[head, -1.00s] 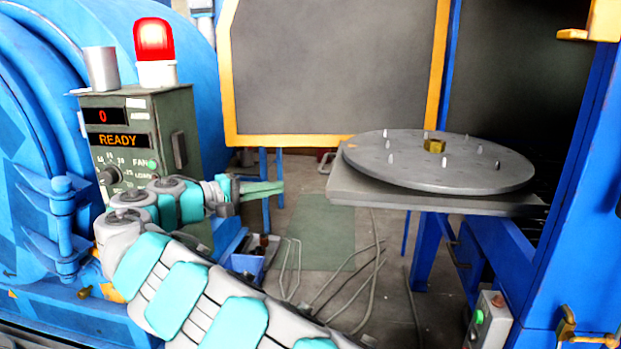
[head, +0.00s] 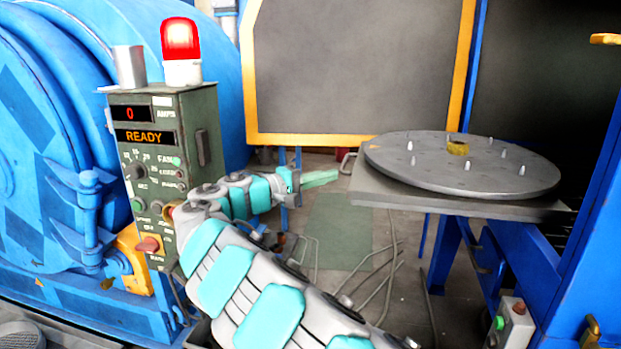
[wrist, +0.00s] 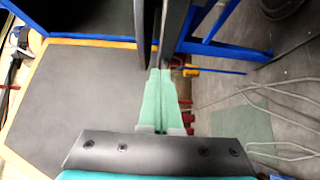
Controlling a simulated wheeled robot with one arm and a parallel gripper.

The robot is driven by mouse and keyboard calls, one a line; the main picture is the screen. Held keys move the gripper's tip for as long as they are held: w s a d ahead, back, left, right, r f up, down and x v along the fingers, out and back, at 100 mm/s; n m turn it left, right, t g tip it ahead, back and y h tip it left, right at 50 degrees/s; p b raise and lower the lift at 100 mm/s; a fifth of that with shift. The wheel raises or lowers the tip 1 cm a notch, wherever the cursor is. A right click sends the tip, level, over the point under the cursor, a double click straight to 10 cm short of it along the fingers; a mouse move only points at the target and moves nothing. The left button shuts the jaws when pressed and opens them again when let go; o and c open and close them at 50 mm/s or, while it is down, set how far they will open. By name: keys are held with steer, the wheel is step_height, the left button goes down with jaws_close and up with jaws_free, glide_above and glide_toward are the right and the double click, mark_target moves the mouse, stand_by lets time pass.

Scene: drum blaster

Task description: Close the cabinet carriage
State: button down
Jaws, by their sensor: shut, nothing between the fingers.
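The cabinet carriage (head: 400,190) is a grey plate carrying a round, studded turntable disc (head: 455,172) with a brass hub. It sticks out of the blue cabinet at the right of the head view. A small handle (head: 347,162) shows at its left edge. My gripper (head: 336,176) has pale green fingers pointing right, close to the carriage's left edge. I cannot tell if they touch it. In the wrist view the shut, empty fingers (wrist: 161,78) point at dark upright edges, which seem to be the carriage seen edge-on.
A green control box (head: 160,150) with a READY display and red lamp (head: 180,40) stands left, beside a blue drum (head: 40,130). An orange-edged grey panel (head: 350,70) stands behind. Cables (head: 385,270) lie on the floor. A small button box (head: 512,322) is at lower right.

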steer(key=shift+s+d, duration=0.15)
steer(key=shift+d, duration=0.45)
steer(key=shift+s+d, duration=0.15)
steer(key=shift+d, duration=0.45)
steer(key=shift+d, duration=0.1)
